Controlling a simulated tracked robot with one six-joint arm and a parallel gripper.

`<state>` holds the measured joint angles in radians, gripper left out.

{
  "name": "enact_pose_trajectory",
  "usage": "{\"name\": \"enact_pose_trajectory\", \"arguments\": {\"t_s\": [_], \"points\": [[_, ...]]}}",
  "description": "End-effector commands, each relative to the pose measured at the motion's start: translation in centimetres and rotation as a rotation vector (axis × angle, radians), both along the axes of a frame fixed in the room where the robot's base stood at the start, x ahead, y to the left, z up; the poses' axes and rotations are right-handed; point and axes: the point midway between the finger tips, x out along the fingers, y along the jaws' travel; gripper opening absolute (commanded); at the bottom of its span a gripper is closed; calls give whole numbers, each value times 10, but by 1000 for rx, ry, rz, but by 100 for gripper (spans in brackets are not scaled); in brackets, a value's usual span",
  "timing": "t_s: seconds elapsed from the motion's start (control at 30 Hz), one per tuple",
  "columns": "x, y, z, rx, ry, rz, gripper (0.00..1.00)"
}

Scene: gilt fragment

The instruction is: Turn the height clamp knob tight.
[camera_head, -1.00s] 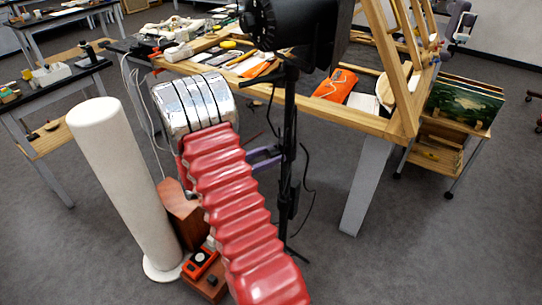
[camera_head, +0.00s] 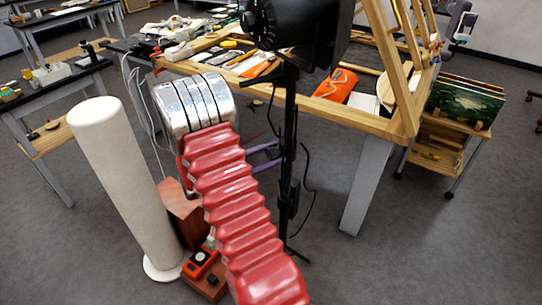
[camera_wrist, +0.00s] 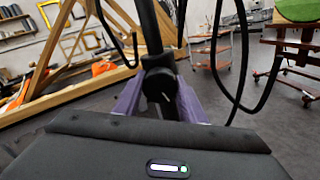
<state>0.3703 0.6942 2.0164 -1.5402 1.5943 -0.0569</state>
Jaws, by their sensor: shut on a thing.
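The black height clamp knob (camera_wrist: 160,88) shows in the wrist view, on the dark upright pole of the stand. My gripper (camera_wrist: 159,100) has its purple fingers on either side of the knob and is shut on it. In the head view my gripper (camera_head: 272,153) reaches the black stand pole (camera_head: 289,130) from the left, partly hidden by my arm. The knob itself cannot be made out there. The stand carries a black lamp head (camera_head: 295,22) at its top.
A wooden table (camera_head: 345,110) with art tools and an orange pouch (camera_head: 337,84) stands behind the pole. A white column (camera_head: 120,190) stands at left. Dark cables hang around the pole. A painting rack (camera_head: 465,103) is at right. Grey floor is open at right.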

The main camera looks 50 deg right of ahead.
Motion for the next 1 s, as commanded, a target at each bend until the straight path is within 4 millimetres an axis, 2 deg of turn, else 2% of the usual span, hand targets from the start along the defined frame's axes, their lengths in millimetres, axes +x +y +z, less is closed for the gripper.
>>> {"name": "enact_pose_trajectory", "arguments": {"t_s": [1.0], "points": [[-2,-2,1,-405,-874,-4,15]]}}
